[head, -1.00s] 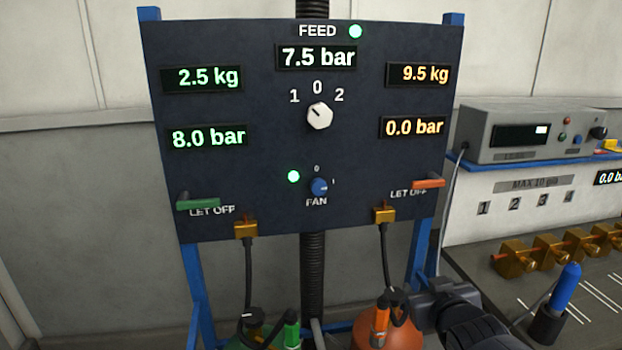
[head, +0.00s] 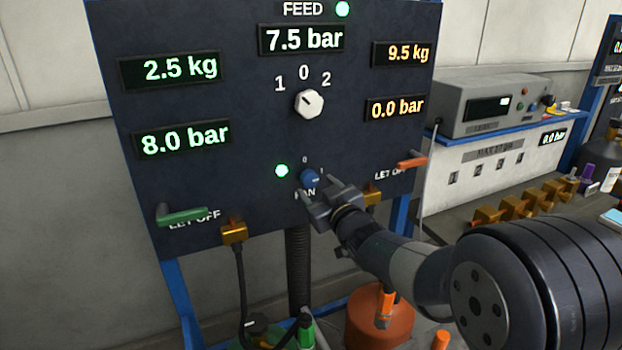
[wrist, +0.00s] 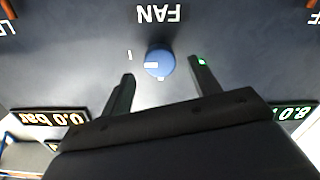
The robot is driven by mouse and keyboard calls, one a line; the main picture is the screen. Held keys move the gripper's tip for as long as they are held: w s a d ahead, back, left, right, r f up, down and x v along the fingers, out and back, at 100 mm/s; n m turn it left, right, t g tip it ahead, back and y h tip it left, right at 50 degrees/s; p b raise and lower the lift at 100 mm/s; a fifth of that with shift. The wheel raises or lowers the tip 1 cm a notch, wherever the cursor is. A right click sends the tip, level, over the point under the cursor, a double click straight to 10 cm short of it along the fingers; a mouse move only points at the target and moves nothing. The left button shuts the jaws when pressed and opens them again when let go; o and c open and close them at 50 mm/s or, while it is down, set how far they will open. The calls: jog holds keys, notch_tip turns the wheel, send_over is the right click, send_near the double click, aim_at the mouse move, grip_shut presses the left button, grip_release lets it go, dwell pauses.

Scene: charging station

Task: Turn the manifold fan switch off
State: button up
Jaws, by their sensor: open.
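The blue round fan knob (head: 310,178) sits low on the dark panel, above the FAN label, with a 0 mark above it and a 1 mark at its right. Its white pointer mark (wrist: 151,65) faces the 1 side in the upside-down wrist view. A green lamp (head: 282,170) beside the knob is lit. My gripper (head: 317,189) is open in front of the knob, coming from the lower right. In the wrist view its two fingers (wrist: 161,74) stand either side of the knob's lower part, with gaps; I cannot tell whether the tips reach its depth.
A white feed selector knob (head: 309,103) is above the fan knob. A green let-off lever (head: 185,216) and an orange let-off lever (head: 412,161) stick out at the sides. Brass fittings (head: 234,232) with hoses hang at the panel's lower edge. An orange cylinder (head: 378,322) stands below.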

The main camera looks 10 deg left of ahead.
aim_at(311, 181)
jog(key=shift+p+x, duration=0.35)
jog(key=shift+x, duration=1.75)
jog(key=shift+c, duration=0.6)
jog(key=c, duration=0.9)
